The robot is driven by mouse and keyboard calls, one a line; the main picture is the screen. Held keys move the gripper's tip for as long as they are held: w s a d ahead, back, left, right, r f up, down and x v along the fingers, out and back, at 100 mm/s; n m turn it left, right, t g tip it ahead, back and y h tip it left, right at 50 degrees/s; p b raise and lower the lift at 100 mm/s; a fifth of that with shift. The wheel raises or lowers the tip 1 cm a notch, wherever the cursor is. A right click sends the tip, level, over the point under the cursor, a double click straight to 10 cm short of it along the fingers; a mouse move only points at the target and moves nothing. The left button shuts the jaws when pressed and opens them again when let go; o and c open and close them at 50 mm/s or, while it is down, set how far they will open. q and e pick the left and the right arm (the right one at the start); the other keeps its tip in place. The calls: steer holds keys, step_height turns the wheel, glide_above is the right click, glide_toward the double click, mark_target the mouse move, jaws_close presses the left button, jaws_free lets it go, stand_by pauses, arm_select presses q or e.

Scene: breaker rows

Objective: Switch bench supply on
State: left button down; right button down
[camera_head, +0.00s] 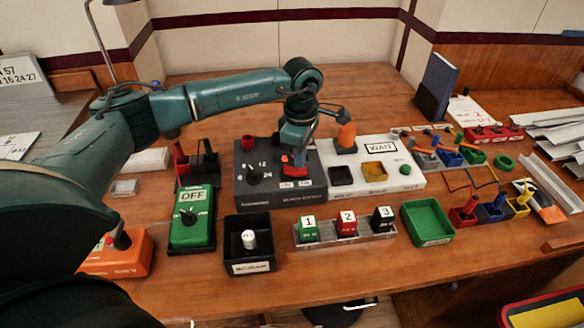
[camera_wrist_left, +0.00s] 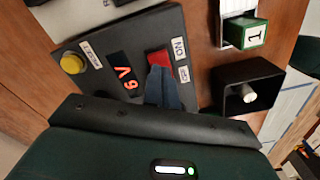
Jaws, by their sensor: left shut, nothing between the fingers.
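The bench supply (camera_head: 262,195) is a dark grey box in the middle of the bench, with a dial, a red rocker switch and small white labels. In the left wrist view the bench supply (camera_wrist_left: 110,88) shows a lit orange display (camera_wrist_left: 125,78), a yellow button (camera_wrist_left: 72,63) and an ON label beside the red rocker switch (camera_wrist_left: 158,58). My left gripper (camera_head: 297,163) is shut and empty, pointing down at the switch. In the left wrist view its fingertips (camera_wrist_left: 161,72) are at the switch and partly cover it. I cannot tell contact or the rocker's tilt. My right gripper is not in view.
A green OFF box (camera_head: 192,232) stands to the left, a black scrap bin (camera_head: 250,267) in front. Numbered blocks stand in a grey rack (camera_head: 345,238). A white WAIT panel (camera_head: 395,182) adjoins on the right, with a green tray (camera_head: 428,238) in front.

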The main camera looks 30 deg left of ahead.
mark_target(300, 171)
arm_select(q)
step_height(300, 171, up, 6)
steer(key=p, duration=0.3)
stand_by(0.5)
